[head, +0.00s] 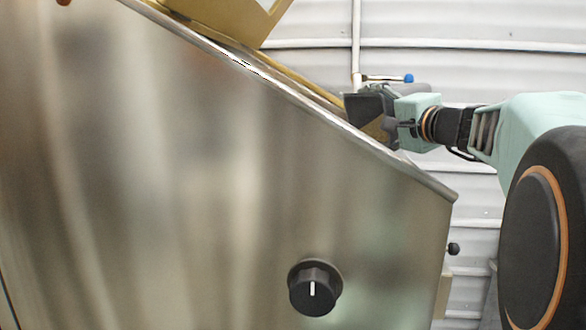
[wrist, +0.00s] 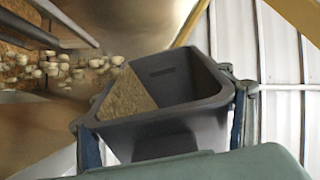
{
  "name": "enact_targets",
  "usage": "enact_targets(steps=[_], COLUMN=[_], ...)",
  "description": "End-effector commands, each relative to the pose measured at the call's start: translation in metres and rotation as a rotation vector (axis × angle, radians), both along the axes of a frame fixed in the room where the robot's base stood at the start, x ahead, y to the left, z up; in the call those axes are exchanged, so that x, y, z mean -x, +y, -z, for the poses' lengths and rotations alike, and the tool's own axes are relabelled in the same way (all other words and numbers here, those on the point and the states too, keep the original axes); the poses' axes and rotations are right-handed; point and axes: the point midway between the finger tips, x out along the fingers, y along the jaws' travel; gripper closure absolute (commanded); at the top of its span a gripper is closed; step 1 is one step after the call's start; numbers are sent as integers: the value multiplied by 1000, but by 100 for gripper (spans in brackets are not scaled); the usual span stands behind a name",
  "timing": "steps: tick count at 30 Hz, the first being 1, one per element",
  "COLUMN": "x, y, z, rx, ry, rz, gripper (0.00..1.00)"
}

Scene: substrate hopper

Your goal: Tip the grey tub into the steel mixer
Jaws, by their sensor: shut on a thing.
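The steel mixer (head: 170,170) fills most of the head view, its sloping rim running down to the right. My gripper (head: 400,112) is above the lower right part of that rim, shut on the dark grey tub (head: 357,108). In the wrist view the tub (wrist: 190,118) sits between my two fingers (wrist: 165,128), held by its sides. Tan, grainy substrate (wrist: 128,98) lies in the tub against its left side, and the tub looks tilted. The mixer's inside (wrist: 130,25) shows behind it at the left. The tub's underside is hidden.
Pale lumps (wrist: 60,68) and a grey metal bar (wrist: 62,20) show inside the mixer. A yellow frame (head: 210,22) stands over the rim. A black knob (head: 315,287) sticks out of the mixer's front. A pipe with a blue-tipped lever (head: 408,78) runs along the pale ribbed wall.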

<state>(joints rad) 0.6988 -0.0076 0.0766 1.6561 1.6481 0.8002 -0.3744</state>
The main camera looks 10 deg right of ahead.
Motion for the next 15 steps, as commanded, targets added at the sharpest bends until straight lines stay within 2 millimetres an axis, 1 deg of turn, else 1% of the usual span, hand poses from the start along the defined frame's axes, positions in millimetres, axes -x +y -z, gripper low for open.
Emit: enact_targets(steps=[6,15], x=[1,1], y=[5,5], z=[-1,-3], rx=[65,75], ry=[-15,-15], rz=[-1,-1], gripper=[84,84])
